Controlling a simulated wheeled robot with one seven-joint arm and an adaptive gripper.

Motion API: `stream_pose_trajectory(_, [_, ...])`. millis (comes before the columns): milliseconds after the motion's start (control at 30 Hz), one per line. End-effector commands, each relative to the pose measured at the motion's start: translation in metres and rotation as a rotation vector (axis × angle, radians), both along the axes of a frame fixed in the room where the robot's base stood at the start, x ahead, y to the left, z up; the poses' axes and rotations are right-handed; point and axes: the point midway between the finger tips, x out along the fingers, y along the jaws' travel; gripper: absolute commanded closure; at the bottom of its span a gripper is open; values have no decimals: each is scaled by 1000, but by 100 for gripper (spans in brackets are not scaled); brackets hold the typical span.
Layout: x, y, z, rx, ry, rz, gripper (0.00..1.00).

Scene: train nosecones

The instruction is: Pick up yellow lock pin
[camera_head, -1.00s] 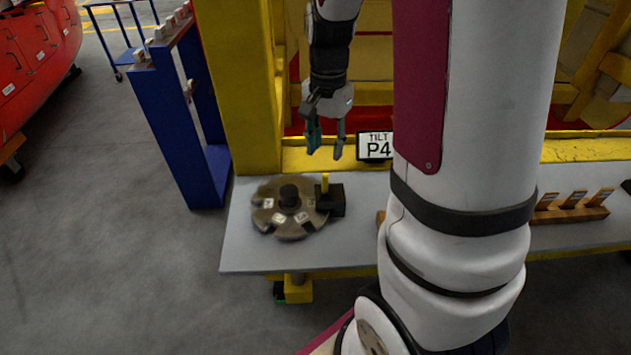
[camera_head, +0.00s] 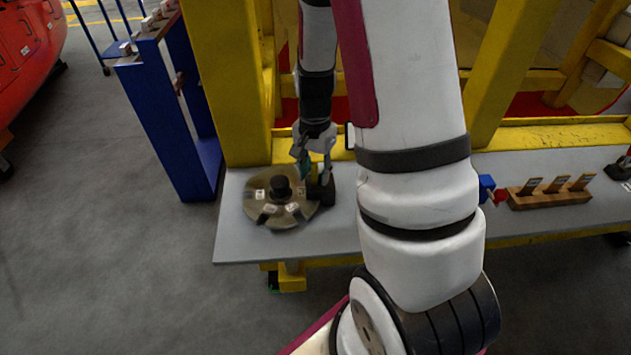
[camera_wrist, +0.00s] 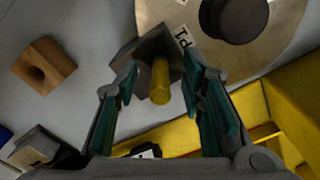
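The yellow lock pin (camera_wrist: 160,82) stands in a dark block (camera_wrist: 138,50) at the edge of the round disc. In the wrist view it lies between my two open fingers, with a gap on each side. My gripper (camera_wrist: 163,92) is open and empty. In the head view my gripper (camera_head: 316,178) is low over the dark block (camera_head: 322,192) and hides most of the pin. The metal disc (camera_head: 262,212) with a black hub lies on the grey table.
The grey table (camera_head: 240,245) has free room at its front left. A wooden block with a hole (camera_wrist: 44,64) lies near the disc. A wooden rack (camera_head: 550,200) stands at the right. Yellow frame posts (camera_head: 228,80) rise behind the table.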

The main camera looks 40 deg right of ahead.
Motion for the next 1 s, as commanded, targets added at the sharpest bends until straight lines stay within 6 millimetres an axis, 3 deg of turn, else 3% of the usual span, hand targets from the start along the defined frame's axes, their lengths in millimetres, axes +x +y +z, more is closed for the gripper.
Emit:
stream_pose_trajectory(167, [0,0,0,0,0,0,64])
stream_pose_trajectory(333, [0,0,0,0,0,1,100])
stream_pose_trajectory(767, [1,0,6,-2,-3,1,100])
stream_pose_trajectory(1000, [3,0,43,-2,-7,2,100])
